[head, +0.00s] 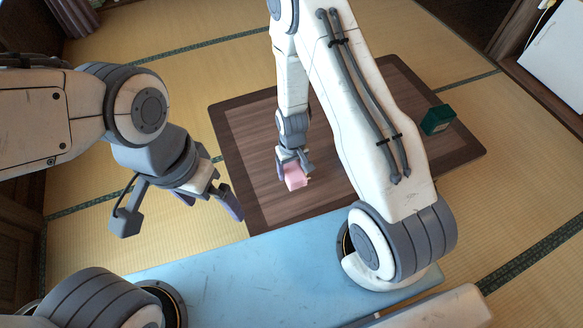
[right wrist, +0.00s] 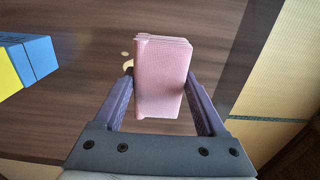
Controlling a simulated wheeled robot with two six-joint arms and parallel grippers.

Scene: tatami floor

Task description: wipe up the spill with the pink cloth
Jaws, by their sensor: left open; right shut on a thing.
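The pink cloth (head: 296,179), a folded pad, is held in my right gripper (head: 293,165) above the dark wooden table. In the right wrist view the cloth (right wrist: 163,85) stands between the two fingers, which are shut on its sides. Small pale yellow spots (right wrist: 126,67) show on the table just left of the cloth, likely part of the spill; the cloth may hide more. I cannot tell whether the cloth touches the table. My left gripper (head: 212,204) is open and empty, off the table's left edge.
The low table (head: 248,150) stands on tatami. A dark green box (head: 437,119) sits near its right corner. A blue and yellow block (right wrist: 38,58) lies on the table left of the cloth in the right wrist view. My right arm hides part of the tabletop.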

